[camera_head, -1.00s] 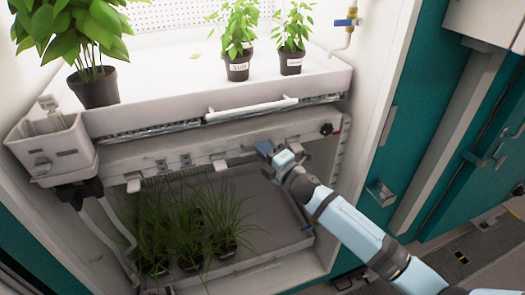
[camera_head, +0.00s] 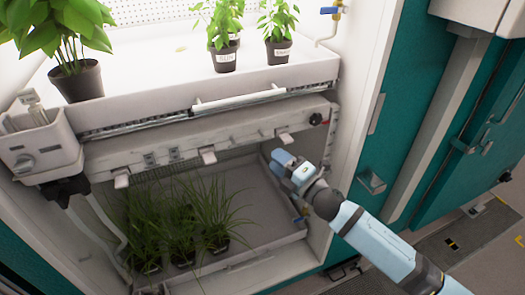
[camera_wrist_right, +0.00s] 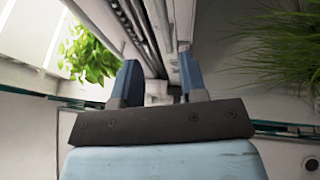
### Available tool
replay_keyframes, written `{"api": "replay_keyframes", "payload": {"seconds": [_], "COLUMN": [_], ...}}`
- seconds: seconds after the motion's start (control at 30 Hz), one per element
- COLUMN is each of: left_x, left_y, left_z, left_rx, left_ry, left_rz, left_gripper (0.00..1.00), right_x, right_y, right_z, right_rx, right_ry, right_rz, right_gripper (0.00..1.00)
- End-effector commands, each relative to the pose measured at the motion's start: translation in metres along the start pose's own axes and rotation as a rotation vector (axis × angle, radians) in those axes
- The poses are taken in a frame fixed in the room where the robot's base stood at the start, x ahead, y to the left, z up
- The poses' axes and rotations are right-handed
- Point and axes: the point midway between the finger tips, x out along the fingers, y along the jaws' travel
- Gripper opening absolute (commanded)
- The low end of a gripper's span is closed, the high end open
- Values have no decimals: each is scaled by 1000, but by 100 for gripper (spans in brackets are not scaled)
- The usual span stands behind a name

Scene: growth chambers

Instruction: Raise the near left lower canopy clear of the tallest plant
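The lower canopy (camera_head: 245,137) is a pale bar with downward tabs, under the upper tray. Dark green grassy plants (camera_head: 185,215) stand in several small pots in the lower bay. Their upper leaves reach close to the canopy's lower edge in the head view; I cannot tell the true gap or which is tallest. My right gripper (camera_head: 285,163) is just below the canopy's right tab (camera_head: 285,138), apparently apart from it. In the wrist view its blue fingers (camera_wrist_right: 159,85) are spread with nothing gripped. Grass shows there at upper right (camera_wrist_right: 288,50). My left gripper is out of view.
The upper tray (camera_head: 150,100) carries potted leafy plants and has a white front handle (camera_head: 238,98). A black knob (camera_head: 317,118) sits at the canopy's right end. The lower tray (camera_head: 265,243) has bare room right of the grass. A teal cabinet wall stands right.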

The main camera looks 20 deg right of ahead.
Motion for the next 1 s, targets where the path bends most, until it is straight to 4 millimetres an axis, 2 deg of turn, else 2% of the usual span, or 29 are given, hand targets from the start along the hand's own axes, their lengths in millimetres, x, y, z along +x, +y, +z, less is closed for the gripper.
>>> {"api": "replay_keyframes", "payload": {"seconds": [0.1, 0.27, 0.83, 0.93, 1.0], "left_x": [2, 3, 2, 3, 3], "left_y": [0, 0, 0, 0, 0], "left_z": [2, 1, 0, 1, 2], "left_rx": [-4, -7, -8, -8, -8], "left_ry": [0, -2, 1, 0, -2], "left_rz": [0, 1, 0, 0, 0], "left_gripper": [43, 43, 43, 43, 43], "right_x": [-21, -34, -37, -45, -59], "right_y": [-2, 0, 0, -11, -32], "right_z": [0, 0, 0, -6, -15], "right_rx": [1, 1, 4, 81, 220], "right_ry": [-1, -1, -2, -23, -68], "right_rz": [-1, 0, 0, -24, -68], "right_gripper": [39, 39, 39, 39, 39]}}
